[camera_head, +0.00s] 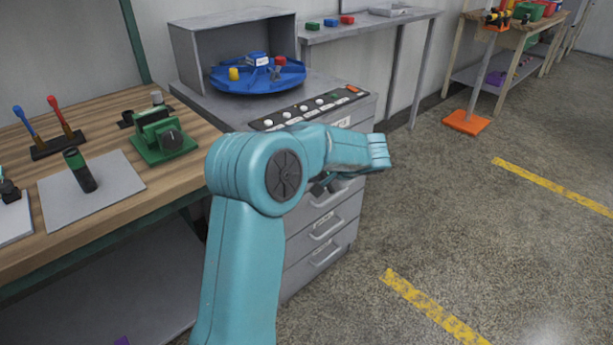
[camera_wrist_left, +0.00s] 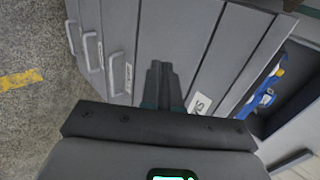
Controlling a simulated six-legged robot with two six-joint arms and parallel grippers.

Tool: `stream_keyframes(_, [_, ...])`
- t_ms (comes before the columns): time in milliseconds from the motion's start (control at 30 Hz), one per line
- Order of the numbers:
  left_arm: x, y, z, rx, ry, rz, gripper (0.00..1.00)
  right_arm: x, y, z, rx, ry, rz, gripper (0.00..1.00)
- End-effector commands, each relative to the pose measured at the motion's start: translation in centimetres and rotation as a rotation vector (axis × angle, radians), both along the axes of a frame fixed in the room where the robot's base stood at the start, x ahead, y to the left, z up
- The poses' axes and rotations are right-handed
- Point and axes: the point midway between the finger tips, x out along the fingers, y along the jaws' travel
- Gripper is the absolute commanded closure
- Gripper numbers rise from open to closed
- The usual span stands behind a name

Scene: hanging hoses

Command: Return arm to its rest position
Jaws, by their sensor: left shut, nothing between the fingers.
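My left arm (camera_head: 240,250) rises from the bottom of the head view and bends right at its elbow in front of the grey drawer cabinet (camera_head: 325,225). My left gripper (camera_head: 323,186) shows only as a small dark part below the forearm, mostly hidden by it. In the left wrist view the two dark fingers (camera_wrist_left: 160,75) are together and empty, pointing toward the cabinet's drawer fronts (camera_wrist_left: 170,40). I cannot tell the exact gap between the fingers and the drawers. My right gripper is in neither view.
A wooden bench (camera_head: 190,185) with tools and a green device (camera_head: 165,138) stands left. A blue round tray (camera_head: 258,77) and a button panel (camera_head: 312,107) are on the cabinet top. An orange-based stand (camera_head: 466,122) is at the back right. Open floor (camera_head: 480,240) lies right.

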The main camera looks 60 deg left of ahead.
Motion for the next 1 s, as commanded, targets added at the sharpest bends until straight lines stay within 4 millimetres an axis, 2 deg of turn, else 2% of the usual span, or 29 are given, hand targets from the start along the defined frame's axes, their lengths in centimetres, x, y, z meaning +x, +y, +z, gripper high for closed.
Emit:
stream_keyframes(100, [0.5,-1.5,1.8,0.000,-0.002,-0.002,1.00,0.0,0.0,0.8,0.000,0.000,0.001,0.65])
stream_keyframes(300, [0.8,-3.3,3.4,0.000,-0.001,0.000,1.00,0.0,0.0,1.3,0.000,0.000,0.001,0.65])
stream_keyframes(567, [0.9,-3.8,3.6,-0.001,-0.001,0.001,1.00,0.0,0.0,1.3,0.000,0.000,0.001,0.65])
stream_keyframes(667, [1.2,-4.4,2.8,-0.023,0.005,-0.016,1.00,0.0,0.0,1.3,0.000,0.000,0.001,0.65])
stream_keyframes(767, [2.3,-6.6,-0.7,-0.113,0.018,-0.079,1.00,0.0,0.0,1.3,0.000,0.000,0.001,0.65])
stream_keyframes(833, [3.2,-9.4,-4.6,-0.223,0.027,-0.147,1.00,0.0,0.0,1.3,0.000,0.000,0.001,0.65])
stream_keyframes(900, [3.8,-13.2,-9.1,-0.358,0.035,-0.216,1.00,0.0,0.0,1.3,0.000,0.000,0.001,0.65])
stream_keyframes(967, [3.9,-16.9,-12.7,-0.480,0.033,-0.266,1.00,0.0,0.0,1.3,0.000,0.000,0.001,0.65])
stream_keyframes(1000, [3.7,-19.4,-15.0,-0.560,0.030,-0.291,1.00,0.0,0.0,1.3,0.000,0.000,0.001,0.65])
